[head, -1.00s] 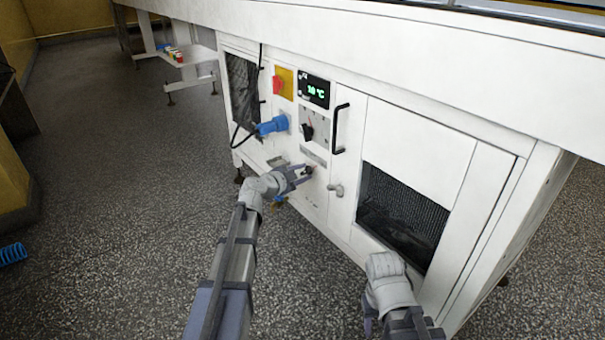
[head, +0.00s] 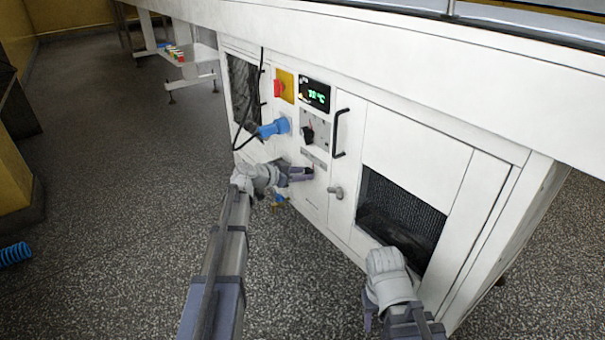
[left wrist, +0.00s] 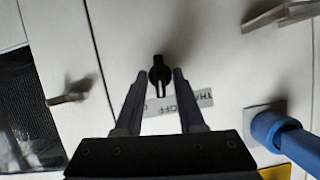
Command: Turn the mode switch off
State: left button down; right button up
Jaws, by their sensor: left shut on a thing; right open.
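The mode switch is a small black rotary knob (left wrist: 160,75) with a white pointer mark, on the white cabinet front. In the left wrist view its pointer points down, towards a label (left wrist: 180,102) with the letters OFF partly readable. My left gripper (left wrist: 160,76) has one finger on each side of the knob and is shut on it. In the head view my left gripper (head: 311,173) reaches the panel and mostly hides the knob. My right gripper (head: 388,318) is low at the bottom of the head view, only partly seen, open and away from the switch.
Above the switch are another black knob (head: 308,134), a green-lit display (head: 315,95) and a red switch (head: 279,87) on yellow. A blue plug (head: 273,128) with a black cable sticks out at left. A door handle (head: 338,132) and a latch (head: 337,191) stand out at right.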

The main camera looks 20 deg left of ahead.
pick_arm(q)
jog(key=shift+n+g, duration=0.3)
jog(key=shift+n, duration=0.1)
dwell(0.3)
jog(key=c, duration=0.9)
grip_release()
jog(key=shift+p+v, duration=1.5)
jog(key=shift+v, duration=2.5)
jog(key=shift+f, duration=0.15)
